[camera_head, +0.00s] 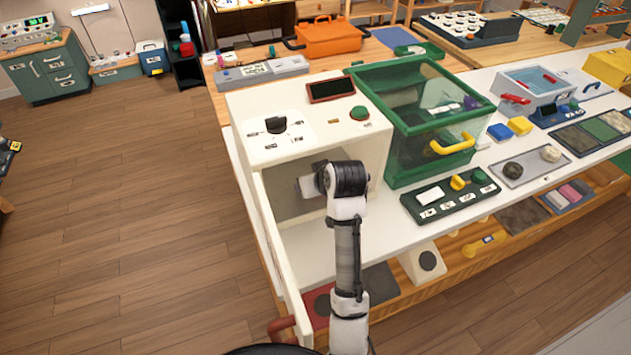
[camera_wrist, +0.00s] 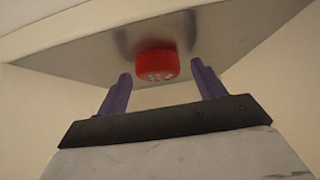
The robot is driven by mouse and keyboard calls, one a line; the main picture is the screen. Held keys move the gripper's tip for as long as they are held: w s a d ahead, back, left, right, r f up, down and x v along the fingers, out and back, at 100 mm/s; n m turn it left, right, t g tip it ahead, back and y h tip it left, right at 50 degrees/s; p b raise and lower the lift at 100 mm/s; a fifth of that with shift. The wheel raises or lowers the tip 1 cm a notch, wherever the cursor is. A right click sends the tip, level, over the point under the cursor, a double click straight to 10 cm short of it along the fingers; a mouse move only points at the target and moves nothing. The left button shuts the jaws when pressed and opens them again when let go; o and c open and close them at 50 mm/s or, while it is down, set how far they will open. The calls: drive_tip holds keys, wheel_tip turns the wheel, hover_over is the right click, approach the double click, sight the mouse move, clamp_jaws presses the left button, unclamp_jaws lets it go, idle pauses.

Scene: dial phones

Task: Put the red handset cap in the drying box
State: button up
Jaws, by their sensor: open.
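The red handset cap (camera_wrist: 157,65) shows in the wrist view as a short red cylinder with small holes in its near face. It rests on a grey metal surface inside a cream box. My gripper (camera_wrist: 160,80) is open, with one purple finger on each side of the cap and a gap to each. In the head view the cream box (camera_head: 240,108) stands at the left of the bench, its front door (camera_head: 272,250) swung open. My wrist reaches into its opening, and hides the fingers and cap there. I cannot tell from a label which box is the drying box.
A green-framed clear box (camera_head: 400,150) with a yellow handle stands right of the cream box. A dark green control panel (camera_head: 450,195) lies before it. The open door stands left of my arm. White bench top (camera_head: 390,235) is bare right of my arm.

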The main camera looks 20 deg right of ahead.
drive_tip(key=b+v, duration=0.1)
drive_tip(key=v, duration=1)
drive_tip(key=shift+s+r, duration=0.25)
drive_tip(key=shift+r, duration=0.1)
